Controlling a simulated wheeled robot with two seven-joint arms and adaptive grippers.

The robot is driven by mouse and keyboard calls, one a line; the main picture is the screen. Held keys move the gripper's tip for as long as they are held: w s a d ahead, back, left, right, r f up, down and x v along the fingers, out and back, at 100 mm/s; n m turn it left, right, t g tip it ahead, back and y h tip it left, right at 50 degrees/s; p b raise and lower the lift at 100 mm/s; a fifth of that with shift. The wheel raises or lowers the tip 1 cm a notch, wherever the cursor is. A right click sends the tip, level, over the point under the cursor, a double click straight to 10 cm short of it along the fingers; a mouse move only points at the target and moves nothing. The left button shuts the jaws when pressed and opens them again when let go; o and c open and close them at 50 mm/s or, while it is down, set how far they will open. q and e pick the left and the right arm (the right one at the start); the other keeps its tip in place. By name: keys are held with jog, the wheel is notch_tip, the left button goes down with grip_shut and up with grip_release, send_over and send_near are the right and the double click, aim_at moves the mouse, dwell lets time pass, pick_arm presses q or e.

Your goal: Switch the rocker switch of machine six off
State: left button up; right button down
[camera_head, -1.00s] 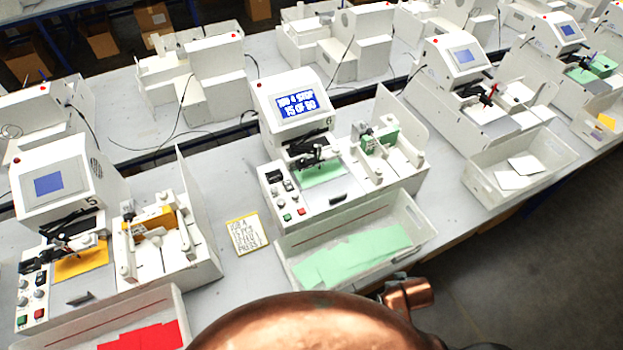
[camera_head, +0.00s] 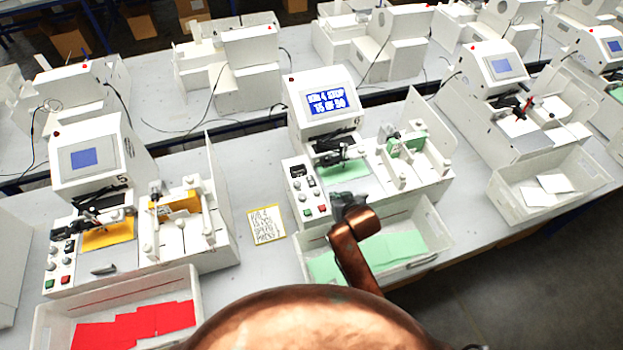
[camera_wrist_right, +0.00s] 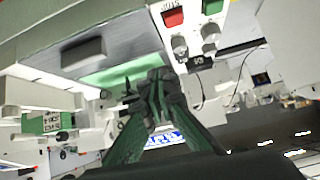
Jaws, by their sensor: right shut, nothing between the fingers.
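Machine six (camera_head: 322,85) stands mid-table with its screen lit with white text on blue. Its control panel (camera_head: 305,195) on the left carries small black parts near the top, one of which looks like the rocker switch (camera_head: 297,171); its position is too small to tell. My right gripper (camera_head: 345,201) is shut and empty, over the front of machine six, right of the panel's lower end. In the right wrist view, the right gripper (camera_wrist_right: 158,78) points toward the machine; the red button (camera_wrist_right: 173,18) and green button (camera_wrist_right: 211,7) show above it. My left gripper is out of view.
A tray of green sheets (camera_head: 440,250) sits in front of machine six, below my right arm. A yellow-edged note (camera_head: 266,225) lies to the left. Machine five (camera_head: 100,155), with a tray of red sheets (camera_head: 190,280), stands further left.

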jog(key=w+a+r, duration=0.3)
jog(key=a+r, duration=0.1)
jog(key=a, duration=0.1)
jog(key=shift+w+a+n+t+y, duration=0.25)
jog(key=shift+a+n+t+y, duration=0.05)
jog(key=shift+n+t, duration=0.1)
jog(key=p, duration=0.1)
send_over(308, 176)
jog(key=s+d, duration=0.1)
jog(key=s, duration=0.3)
notch_tip(308, 176, down, 6)
jog(key=shift+w+r, duration=0.1)
jog(key=shift+w, duration=0.05)
notch_tip(308, 176, down, 2)
jog(key=shift+w+f, duration=0.15)
jog(key=shift+f, duration=0.1)
jog(key=shift+w+f+p, duration=0.1)
jog(key=shift+f+p, duration=0.2)
jog(key=shift+f, duration=0.45)
